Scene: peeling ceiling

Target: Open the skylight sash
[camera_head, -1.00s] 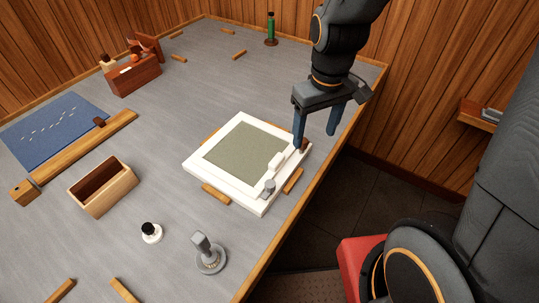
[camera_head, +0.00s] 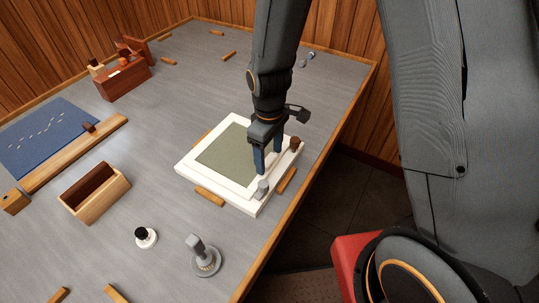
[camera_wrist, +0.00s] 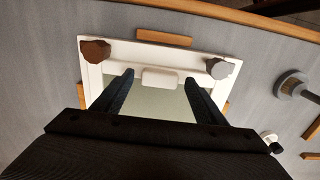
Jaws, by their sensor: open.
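The skylight sash (camera_head: 220,152) is a grey-green pane in a white surround, lying flat on the grey table and looking shut in its white outer frame (camera_head: 237,205). A small white handle (camera_wrist: 160,78) sits on the sash's near edge. A brown knob (camera_head: 295,143) and a grey knob (camera_head: 263,187) stand on the frame at either side of it. My gripper (camera_head: 268,166) is open, its dark blue fingers pointing down over the handle. In the wrist view, the fingers (camera_wrist: 158,82) lie on either side of the handle, with gaps showing. Whether the tips touch the sash is unclear.
Wooden blocks, such as one (camera_head: 210,197), sit around the frame. An open wooden box (camera_head: 95,192), a black-topped white knob (camera_head: 146,238) and a grey lever on a round base (camera_head: 206,256) stand to the left and front. The table edge is at right.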

